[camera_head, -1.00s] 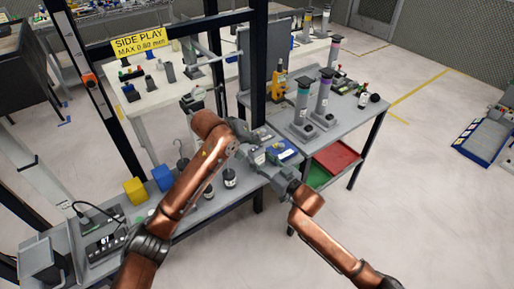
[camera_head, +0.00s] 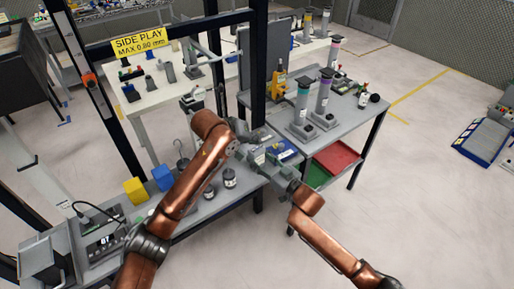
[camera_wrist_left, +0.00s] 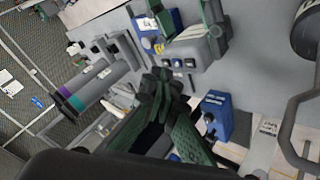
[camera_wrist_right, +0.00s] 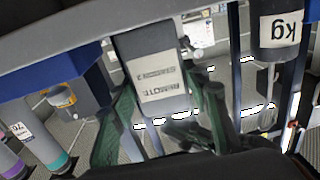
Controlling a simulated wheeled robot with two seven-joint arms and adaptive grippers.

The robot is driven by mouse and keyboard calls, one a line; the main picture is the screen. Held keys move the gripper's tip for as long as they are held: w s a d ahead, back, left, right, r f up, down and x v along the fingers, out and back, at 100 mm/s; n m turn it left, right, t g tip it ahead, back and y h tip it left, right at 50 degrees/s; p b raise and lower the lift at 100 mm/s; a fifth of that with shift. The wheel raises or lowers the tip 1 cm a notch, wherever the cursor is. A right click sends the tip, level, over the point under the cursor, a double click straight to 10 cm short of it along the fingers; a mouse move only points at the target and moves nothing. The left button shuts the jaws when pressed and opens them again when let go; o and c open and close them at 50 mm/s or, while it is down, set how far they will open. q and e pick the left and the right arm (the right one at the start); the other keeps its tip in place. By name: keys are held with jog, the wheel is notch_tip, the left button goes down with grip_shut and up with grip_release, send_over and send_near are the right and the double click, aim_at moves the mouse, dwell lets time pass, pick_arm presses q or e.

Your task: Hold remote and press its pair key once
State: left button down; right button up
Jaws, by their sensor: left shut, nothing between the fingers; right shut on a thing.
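The remote (camera_wrist_right: 155,78) is a grey box with a white label, seen close in the right wrist view. My right gripper (camera_wrist_right: 160,118) is shut on it, one green finger on each side. In the left wrist view the remote (camera_wrist_left: 193,52) shows small keys along its near edge; key markings are too small to read. My left gripper (camera_wrist_left: 163,78) is shut and empty, its fingertips close by these keys; whether they touch cannot be told. In the head view both grippers meet over the bench, the left (camera_head: 250,137) beyond the right (camera_head: 268,161), and partly hide the remote.
A blue box (camera_wrist_left: 215,115) and another blue unit (camera_head: 283,149) are close by. Two tall posts with purple and green bands (camera_head: 323,95) and a yellow device (camera_head: 279,80) stand behind on the grey bench. Black weights (camera_head: 229,178) stand left. A dark frame post (camera_head: 259,60) rises beside my arms.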

pick_arm(q)
jog(key=shift+f, duration=0.15)
jog(key=shift+f, duration=0.25)
jog(key=shift+f, duration=0.3)
dwell(0.5)
jog(key=shift+r, duration=0.85)
jog(key=shift+r, duration=0.1)
notch_tip(320, 180, up, 5)
jog(key=shift+f, duration=0.1)
dwell(0.8)
